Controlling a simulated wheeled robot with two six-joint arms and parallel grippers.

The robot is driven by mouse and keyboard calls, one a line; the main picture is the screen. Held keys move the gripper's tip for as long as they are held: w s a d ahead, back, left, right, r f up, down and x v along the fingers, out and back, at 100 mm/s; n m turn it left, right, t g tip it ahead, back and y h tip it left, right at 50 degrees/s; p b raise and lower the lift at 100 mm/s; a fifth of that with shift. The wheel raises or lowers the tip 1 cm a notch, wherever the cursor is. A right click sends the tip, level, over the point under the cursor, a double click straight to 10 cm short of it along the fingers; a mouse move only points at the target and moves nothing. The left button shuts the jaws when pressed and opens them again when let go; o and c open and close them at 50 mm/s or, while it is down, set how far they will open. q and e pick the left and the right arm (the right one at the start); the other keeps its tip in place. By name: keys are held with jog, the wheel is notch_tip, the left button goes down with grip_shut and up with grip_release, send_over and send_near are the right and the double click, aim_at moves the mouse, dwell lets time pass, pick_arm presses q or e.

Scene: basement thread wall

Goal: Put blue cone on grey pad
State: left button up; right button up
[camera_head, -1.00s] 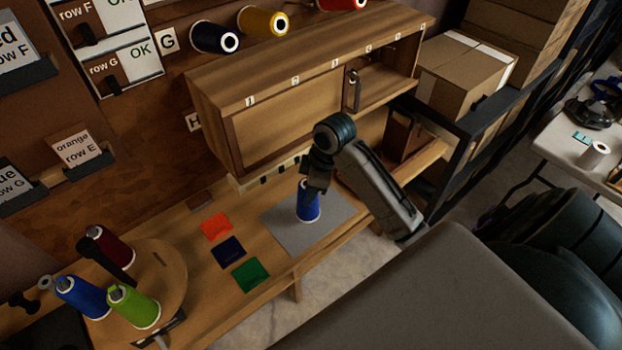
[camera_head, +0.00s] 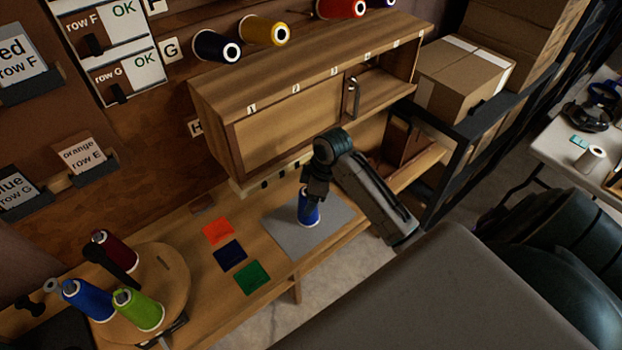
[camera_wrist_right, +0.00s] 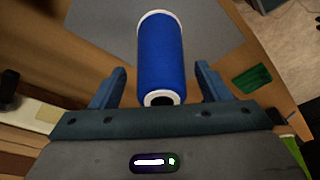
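A blue cone (camera_head: 309,209) stands upright on the grey pad (camera_head: 332,231). My right gripper (camera_head: 313,193) is at the cone's top in the head view. In the right wrist view, the blue cone (camera_wrist_right: 161,55) lies between the two fingers of my right gripper (camera_wrist_right: 160,82), with a visible gap on each side. The fingers are open and look clear of the cone. The grey pad (camera_wrist_right: 208,38) shows behind it. Another blue cone (camera_head: 86,299) stands on the round wooden turntable (camera_head: 172,268) at the left. My left gripper is not in view.
A dark red cone (camera_head: 115,250) and a lime green cone (camera_head: 138,310) share the turntable. Orange (camera_head: 217,231), navy (camera_head: 230,254) and green (camera_head: 251,277) pads lie left of the grey pad. A wooden cabinet (camera_head: 290,125) overhangs the bench behind.

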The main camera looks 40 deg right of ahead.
jog(key=b+v, duration=0.2)
jog(key=v, duration=1)
dwell(1.1)
